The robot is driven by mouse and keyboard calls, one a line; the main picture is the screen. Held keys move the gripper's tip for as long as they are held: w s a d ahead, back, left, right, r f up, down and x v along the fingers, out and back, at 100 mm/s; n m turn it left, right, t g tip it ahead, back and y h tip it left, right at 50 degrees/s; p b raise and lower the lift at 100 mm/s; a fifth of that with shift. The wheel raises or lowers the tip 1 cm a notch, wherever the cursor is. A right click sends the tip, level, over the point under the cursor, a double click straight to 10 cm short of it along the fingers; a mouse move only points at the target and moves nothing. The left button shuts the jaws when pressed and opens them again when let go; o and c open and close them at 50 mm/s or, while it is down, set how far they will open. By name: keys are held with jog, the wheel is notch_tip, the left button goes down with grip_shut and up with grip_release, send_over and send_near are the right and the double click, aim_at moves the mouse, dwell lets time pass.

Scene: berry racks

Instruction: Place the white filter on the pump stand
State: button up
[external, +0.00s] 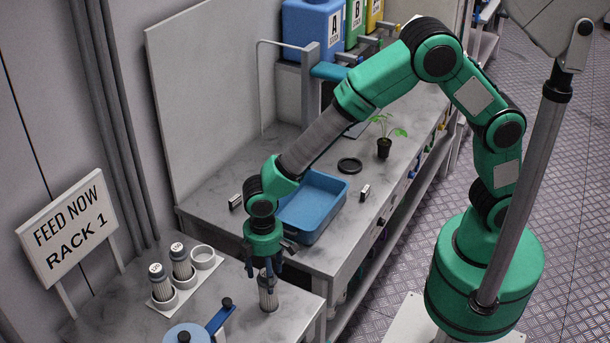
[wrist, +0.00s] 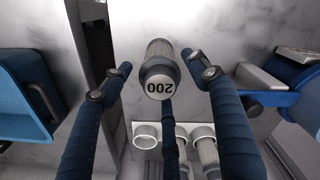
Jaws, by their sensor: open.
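A filter with a white top marked 200 and a grey pleated body (external: 268,297) stands upright on the near bench, apart from the rack. My gripper (external: 264,272) points down just over it with its fingers open around its top. In the wrist view the filter (wrist: 158,78) shows between the spread dark blue fingers (wrist: 157,65); I cannot tell whether any finger touches it. A white rack (external: 203,257) holds two similar filters (external: 182,263) beside an empty ring. A blue round device with a lever (external: 220,317), possibly the pump stand, is partly cut off at the bottom edge.
A sign reading FEED NOW RACK 1 (external: 67,228) stands at the left. A blue tray (external: 318,190) sits on the far bench behind my gripper, near a potted seedling (external: 384,148) and a black disc (external: 350,165). Bare bench lies between rack and filter.

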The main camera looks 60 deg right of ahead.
jog(key=shift+r+p, duration=0.5)
jog(key=shift+r, duration=2.2)
jog(key=shift+d+r, duration=0.2)
jog(key=shift+r, duration=0.05)
jog(key=s+d+r+m+t+y, duration=0.1)
jog(key=s+d+r+m, duration=0.1)
jog(key=d+r, duration=0.9)
jog(key=s+d+r+m+t, duration=0.2)
jog(key=d+r, duration=0.7)
jog(key=d, duration=0.3)
jog(key=s+d+r+m+t+h, duration=0.1)
jog(key=s+d+r+m, duration=0.4)
jog(key=s+d, duration=1.1)
jog(key=shift+s+d+r+t, duration=0.35)
jog(key=shift+d+r+t, duration=0.2)
jog(key=shift+r+t, duration=0.3)
